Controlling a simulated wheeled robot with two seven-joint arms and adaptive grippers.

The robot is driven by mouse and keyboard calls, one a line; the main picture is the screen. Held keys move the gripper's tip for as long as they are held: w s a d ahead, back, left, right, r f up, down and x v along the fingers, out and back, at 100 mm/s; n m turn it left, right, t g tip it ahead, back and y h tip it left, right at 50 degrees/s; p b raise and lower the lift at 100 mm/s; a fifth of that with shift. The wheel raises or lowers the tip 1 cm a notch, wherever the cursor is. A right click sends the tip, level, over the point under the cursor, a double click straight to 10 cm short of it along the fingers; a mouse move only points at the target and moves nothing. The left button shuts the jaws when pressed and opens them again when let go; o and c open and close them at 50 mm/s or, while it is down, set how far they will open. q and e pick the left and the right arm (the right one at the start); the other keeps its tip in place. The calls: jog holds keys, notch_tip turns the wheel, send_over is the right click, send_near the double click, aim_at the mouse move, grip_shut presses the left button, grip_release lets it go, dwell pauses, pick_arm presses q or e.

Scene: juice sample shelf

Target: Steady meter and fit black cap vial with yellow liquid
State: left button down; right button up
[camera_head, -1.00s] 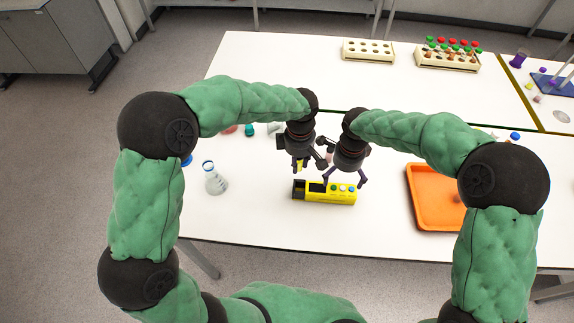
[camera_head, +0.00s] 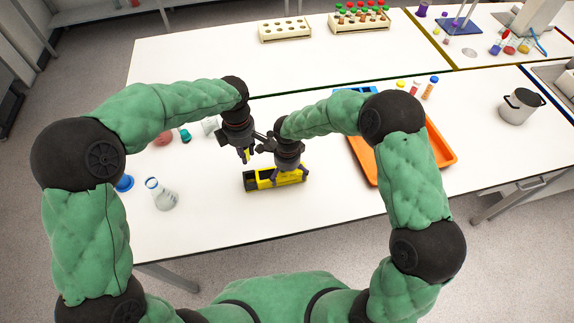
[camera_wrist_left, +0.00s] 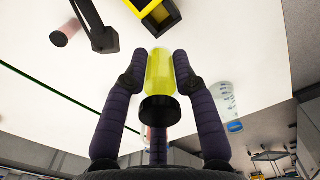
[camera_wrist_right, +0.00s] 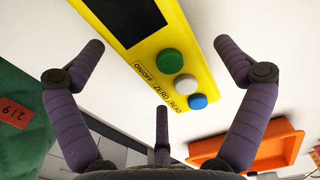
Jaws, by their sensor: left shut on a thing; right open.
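My left gripper (camera_wrist_left: 158,85) is shut on the vial with yellow liquid (camera_wrist_left: 160,72), whose black cap (camera_wrist_left: 159,110) shows nearer the wrist. In the head view this gripper (camera_head: 246,154) is just above and left of the yellow meter (camera_head: 262,183). The meter lies on the white table, and its open square socket shows ahead of the vial in the left wrist view (camera_wrist_left: 172,18). My right gripper (camera_head: 288,171) is open over the meter's button end. In the right wrist view its fingers (camera_wrist_right: 160,62) are spread on either side of the meter (camera_wrist_right: 172,38), with green, white and blue buttons between them.
An orange tray (camera_head: 443,147) lies right of the meter. A conical flask (camera_head: 162,197) stands at the left, with coloured stoppers behind it. Vial racks (camera_head: 285,33) and a pot (camera_head: 519,107) are farther off. The table in front of the meter is clear.

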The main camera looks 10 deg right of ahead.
jog(key=shift+f, duration=0.85)
jog(key=c, duration=1.4)
pick_arm(q)
jog(key=shift+m, duration=0.4)
jog(key=shift+f, duration=5.25)
pick_arm(e)
jog(key=shift+s+f, duration=0.1)
